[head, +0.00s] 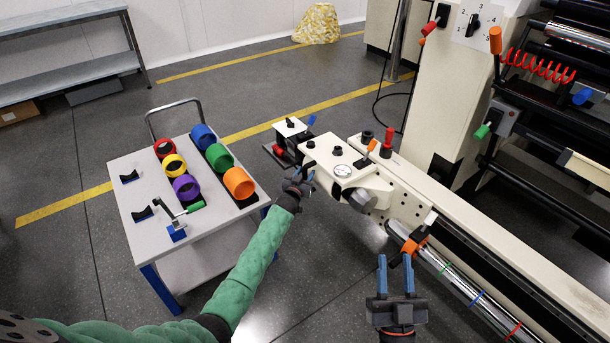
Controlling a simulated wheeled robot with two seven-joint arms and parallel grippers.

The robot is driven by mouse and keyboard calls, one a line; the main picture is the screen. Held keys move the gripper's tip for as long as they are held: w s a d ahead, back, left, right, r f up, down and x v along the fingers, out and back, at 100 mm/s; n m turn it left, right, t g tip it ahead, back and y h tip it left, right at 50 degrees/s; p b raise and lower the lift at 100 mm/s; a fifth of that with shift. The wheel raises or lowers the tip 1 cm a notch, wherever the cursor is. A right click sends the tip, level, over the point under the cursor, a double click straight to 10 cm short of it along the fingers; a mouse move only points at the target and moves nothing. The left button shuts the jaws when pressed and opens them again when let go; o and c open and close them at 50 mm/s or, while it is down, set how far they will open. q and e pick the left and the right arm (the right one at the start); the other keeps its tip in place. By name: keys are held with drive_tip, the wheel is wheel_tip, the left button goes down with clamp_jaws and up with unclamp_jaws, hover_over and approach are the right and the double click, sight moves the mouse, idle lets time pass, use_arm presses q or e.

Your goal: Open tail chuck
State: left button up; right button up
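The cream tail unit (325,158) stands at the end of the long machine bed. What looks like the tail chuck (415,234), dark with an orange lever or latch, sits at its lower right end, around the near end of a shiny shaft (440,262) with coloured bands. Whether the chuck is open or shut cannot be told. My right gripper (395,260) is just below it, its two blue fingers apart and nothing between them; the right finger appears close to the orange part. My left gripper (304,175) is beside the tail unit's left side; its fingers are small and partly overlapped.
A grey cart (130,215) with coloured rings, including an orange ring (239,183), stands at left. The long cream bed (490,225) runs toward the lower right. A control column (455,80) stands behind.

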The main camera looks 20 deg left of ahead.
use_arm(q)
drive_tip(key=shift+w, duration=0.1)
use_arm(e)
drive_tip(key=shift+s+r, duration=0.1)
drive_tip(key=shift+r, duration=0.15)
